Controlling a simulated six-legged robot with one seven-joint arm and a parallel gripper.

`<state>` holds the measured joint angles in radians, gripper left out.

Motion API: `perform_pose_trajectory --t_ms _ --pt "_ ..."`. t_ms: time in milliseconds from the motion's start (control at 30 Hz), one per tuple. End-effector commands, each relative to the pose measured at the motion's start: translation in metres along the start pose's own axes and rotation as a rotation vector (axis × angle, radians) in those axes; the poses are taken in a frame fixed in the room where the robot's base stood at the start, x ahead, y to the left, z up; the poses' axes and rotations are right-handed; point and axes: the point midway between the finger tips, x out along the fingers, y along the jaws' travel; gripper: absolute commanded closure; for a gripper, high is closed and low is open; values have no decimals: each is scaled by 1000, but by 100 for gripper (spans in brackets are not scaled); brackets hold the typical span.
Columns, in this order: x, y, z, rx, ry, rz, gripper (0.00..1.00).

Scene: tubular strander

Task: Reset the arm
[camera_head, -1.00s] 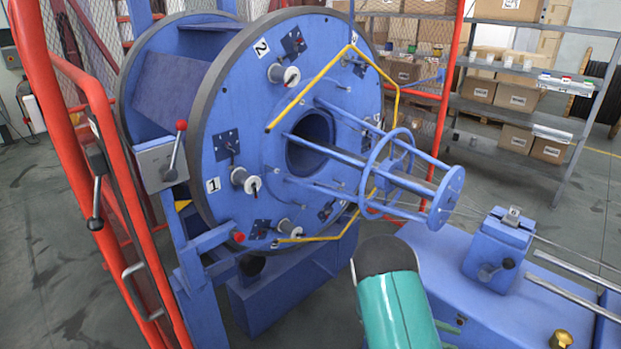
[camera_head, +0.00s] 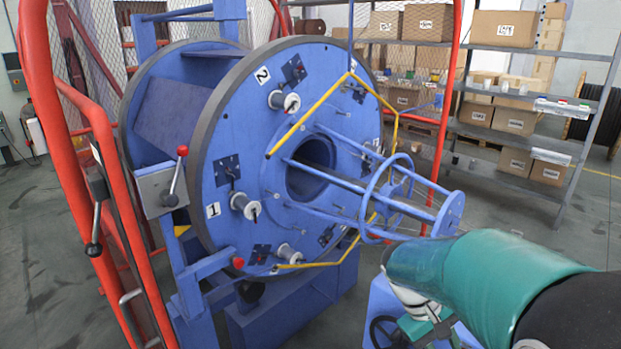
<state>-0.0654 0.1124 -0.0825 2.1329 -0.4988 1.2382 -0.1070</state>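My arm, with a teal sleeve and a black section, reaches in from the lower right of the head view. A blue cage with a ring (camera_head: 372,197) and an end disc (camera_head: 449,214) sticks out from the drum toward the arm. The arm hides most of the blue bench at the lower right.
A red guard frame (camera_head: 45,95) with mesh stands at the left. A lever box (camera_head: 160,188) with a red knob is beside the drum. Shelves with cardboard boxes (camera_head: 502,29) stand at the back right. Grey floor shows between shelves and arm.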

Motion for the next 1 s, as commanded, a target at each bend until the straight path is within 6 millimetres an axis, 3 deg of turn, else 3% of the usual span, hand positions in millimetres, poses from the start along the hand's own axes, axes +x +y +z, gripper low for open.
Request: perform_pose_trajectory --t_ms 600,1000 --pt "-85 -57 77 305 581 -238 68" --pt "-113 -83 107 432 839 -340 68"
